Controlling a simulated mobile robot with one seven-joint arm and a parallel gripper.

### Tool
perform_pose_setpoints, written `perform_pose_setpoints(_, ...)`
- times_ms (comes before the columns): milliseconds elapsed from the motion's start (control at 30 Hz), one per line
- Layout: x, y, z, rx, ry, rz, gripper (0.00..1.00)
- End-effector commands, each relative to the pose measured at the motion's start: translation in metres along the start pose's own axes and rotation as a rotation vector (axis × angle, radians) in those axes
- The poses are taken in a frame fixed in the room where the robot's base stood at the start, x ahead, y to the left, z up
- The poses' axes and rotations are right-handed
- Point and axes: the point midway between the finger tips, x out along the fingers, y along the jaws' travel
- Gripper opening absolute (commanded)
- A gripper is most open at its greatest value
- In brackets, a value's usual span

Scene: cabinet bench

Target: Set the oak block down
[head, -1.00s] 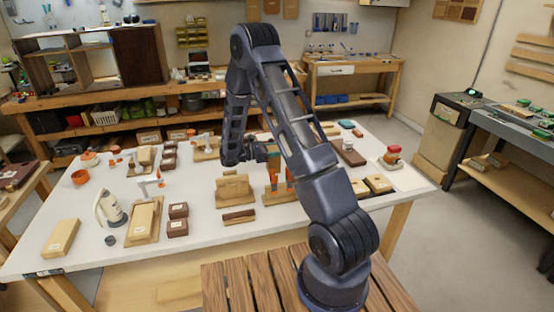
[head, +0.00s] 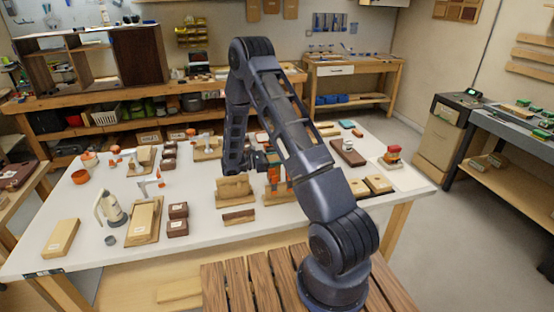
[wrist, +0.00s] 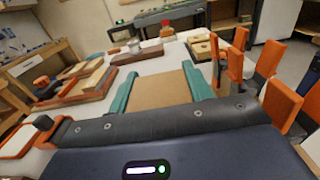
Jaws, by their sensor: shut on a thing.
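My gripper's teal fingers (wrist: 158,88) show in the wrist view, closed on the two sides of a flat tan block, which I take to be the oak block (wrist: 160,92). Its far end lies over the white table top; whether it touches the table I cannot tell. In the head view my gripper (head: 262,160) is low over the middle of the white table (head: 330,207), behind the tan wooden stand (head: 234,188). The held block cannot be made out there.
Orange clamps (wrist: 234,66) stand close on the right in the wrist view. A dark brown block (wrist: 138,56) lies beyond the fingers, and a tray with tan blocks (wrist: 80,82) is at left. Bare white table shows between them.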

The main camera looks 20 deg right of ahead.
Motion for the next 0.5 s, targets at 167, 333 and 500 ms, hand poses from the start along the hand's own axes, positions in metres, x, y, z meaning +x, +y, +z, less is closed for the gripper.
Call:
perform_pose_setpoints(167, -0.0002, 0.0001, -0.0043, 0.0, 0.0, 0.0, 0.05)
perform_pose_setpoints(333, -0.0002, 0.0, -0.0074, 0.0, 0.0, 0.0, 0.05)
perform_pose_setpoints(500, -0.0001, -0.0001, -0.0073, 0.0, 0.001, 0.0, 0.72)
